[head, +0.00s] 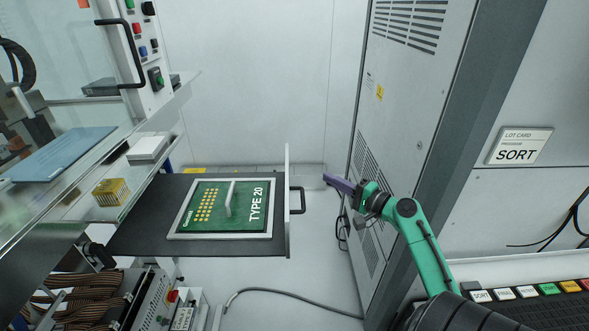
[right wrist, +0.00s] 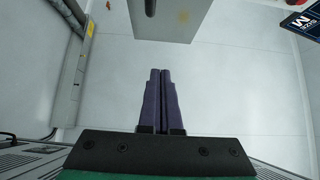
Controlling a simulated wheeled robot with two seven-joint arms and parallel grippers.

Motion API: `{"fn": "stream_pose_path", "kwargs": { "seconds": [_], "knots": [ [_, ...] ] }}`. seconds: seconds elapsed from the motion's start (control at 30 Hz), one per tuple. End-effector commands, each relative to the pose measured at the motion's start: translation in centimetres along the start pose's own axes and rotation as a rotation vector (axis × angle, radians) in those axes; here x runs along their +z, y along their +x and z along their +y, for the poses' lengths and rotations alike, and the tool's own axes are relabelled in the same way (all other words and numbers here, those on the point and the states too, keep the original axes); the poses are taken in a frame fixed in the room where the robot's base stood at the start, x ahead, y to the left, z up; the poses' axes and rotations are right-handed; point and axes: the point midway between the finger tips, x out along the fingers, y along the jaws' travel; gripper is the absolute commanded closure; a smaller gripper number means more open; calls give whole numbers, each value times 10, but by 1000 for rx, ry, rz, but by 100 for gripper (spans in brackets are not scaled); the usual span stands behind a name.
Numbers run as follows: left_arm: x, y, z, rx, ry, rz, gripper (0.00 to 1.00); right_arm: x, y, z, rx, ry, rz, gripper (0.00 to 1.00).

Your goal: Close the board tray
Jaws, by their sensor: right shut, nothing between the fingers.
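The board tray (head: 135,232) is pulled out from the machine at the left in the head view, a dark flat shelf. A framed green board marked TYPE 20 (head: 212,217) lies on it. The tray's light front panel (head: 287,165) faces right and carries a black handle (head: 297,200). My right gripper (head: 328,179) is to the right of the handle, apart from it, with its purple fingers shut and empty. In the right wrist view the fingers (right wrist: 161,75) point toward the grey panel (right wrist: 165,25), with the black handle (right wrist: 149,8) at the top edge. My left gripper is not in view.
A tall grey cabinet (head: 400,110) stands right of the tray, close behind my right arm. A cable (head: 290,292) lies on the floor. The gap between handle and gripper is clear. A row of labelled buttons (head: 525,291) is at lower right.

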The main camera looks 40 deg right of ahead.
Motion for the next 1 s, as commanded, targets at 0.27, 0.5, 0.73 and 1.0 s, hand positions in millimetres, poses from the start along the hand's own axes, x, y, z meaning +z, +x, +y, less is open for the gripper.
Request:
{"fn": "stream_pose_path", "kwargs": {
  "seconds": [0.27,0.5,0.73,1.0],
  "knots": [
    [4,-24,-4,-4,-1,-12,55,-1,62,-5,-1,-1,1,100],
    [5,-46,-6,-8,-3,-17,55,24,90,-3,2,0,2,100],
    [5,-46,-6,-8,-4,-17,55,28,94,1,2,-3,3,100],
    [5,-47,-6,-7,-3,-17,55,29,95,1,2,-2,2,100]
  ]
}}
